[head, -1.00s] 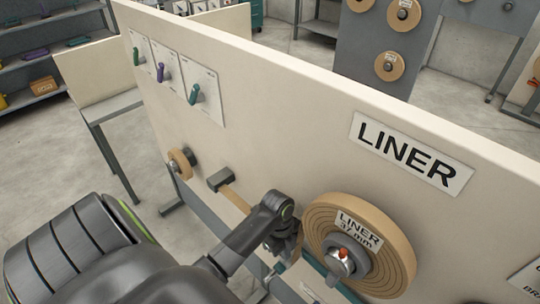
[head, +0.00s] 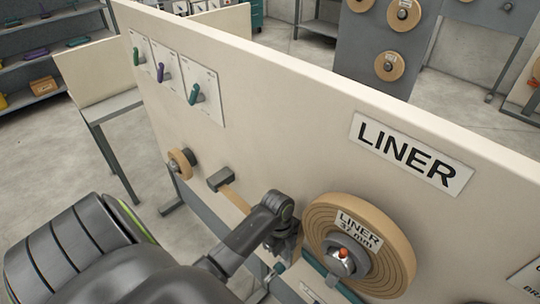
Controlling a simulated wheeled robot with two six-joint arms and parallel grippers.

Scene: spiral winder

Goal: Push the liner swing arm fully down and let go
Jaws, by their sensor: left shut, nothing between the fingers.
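The large tan liner roll (head: 393,247), labelled "LINER 37 mm", sits on a hub with an orange-red tip on the cream panel. My left arm reaches in from the lower left, and its wrist bends down just left of the roll. My left gripper (head: 279,266) is shut and low against the panel front, small and partly hidden by my own arm. I cannot clearly make out the liner swing arm; it seems hidden behind my wrist and gripper, so its angle and any contact cannot be told. My right gripper is out of view.
A "LINER" sign (head: 411,153) is on the panel (head: 290,130) above the roll. A small tan roll (head: 180,163) and a grey block (head: 220,179) with a tan strip stick out left of my wrist. Three coloured levers are at the panel's upper left.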

